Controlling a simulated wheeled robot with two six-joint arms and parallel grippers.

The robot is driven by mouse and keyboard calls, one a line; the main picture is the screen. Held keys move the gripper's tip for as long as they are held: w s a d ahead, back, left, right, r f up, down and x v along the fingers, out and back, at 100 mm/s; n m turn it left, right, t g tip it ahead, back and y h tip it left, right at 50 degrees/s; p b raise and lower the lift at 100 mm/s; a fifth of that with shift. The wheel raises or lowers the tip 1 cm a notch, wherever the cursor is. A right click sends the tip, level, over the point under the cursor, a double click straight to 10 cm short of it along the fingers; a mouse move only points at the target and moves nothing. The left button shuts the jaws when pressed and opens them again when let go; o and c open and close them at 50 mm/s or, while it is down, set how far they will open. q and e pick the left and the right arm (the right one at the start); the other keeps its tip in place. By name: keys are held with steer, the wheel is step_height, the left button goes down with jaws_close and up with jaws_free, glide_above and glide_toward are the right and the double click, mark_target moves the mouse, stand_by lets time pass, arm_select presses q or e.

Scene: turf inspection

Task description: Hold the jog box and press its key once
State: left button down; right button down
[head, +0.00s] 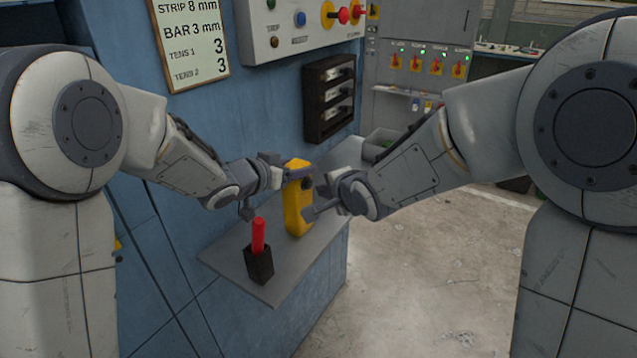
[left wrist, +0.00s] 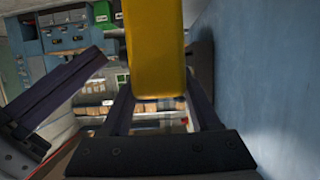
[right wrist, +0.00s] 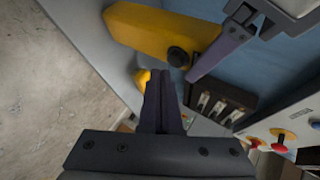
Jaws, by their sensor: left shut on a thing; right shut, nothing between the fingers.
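The yellow jog box (head: 296,208) stands above the grey shelf in the head view; I cannot tell whether its base touches it. My left gripper (head: 293,174) is shut on its upper part. The jog box (left wrist: 155,50) also shows between the left fingers in the left wrist view. Its round black key (right wrist: 178,56) faces my right gripper in the right wrist view. My right gripper (head: 309,213) is shut and empty, with its fingertips close to the box. In the right wrist view, a gap shows between these fingertips (right wrist: 162,75) and the key.
The grey shelf (head: 225,258) juts from the blue cabinet wall. A black holder (head: 259,265) with a red-handled thing (head: 258,236) stands on it, left of the box. A dark rack (head: 328,98) and a button panel (head: 290,28) are on the wall behind. Open floor lies to the right.

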steer(key=s+d, duration=0.1)
steer(key=d, duration=0.1)
steer(key=s+d, duration=0.2)
stand_by(0.5)
stand_by(0.5)
arm_select(q)
steer(key=shift+c, duration=0.2)
jaws_free()
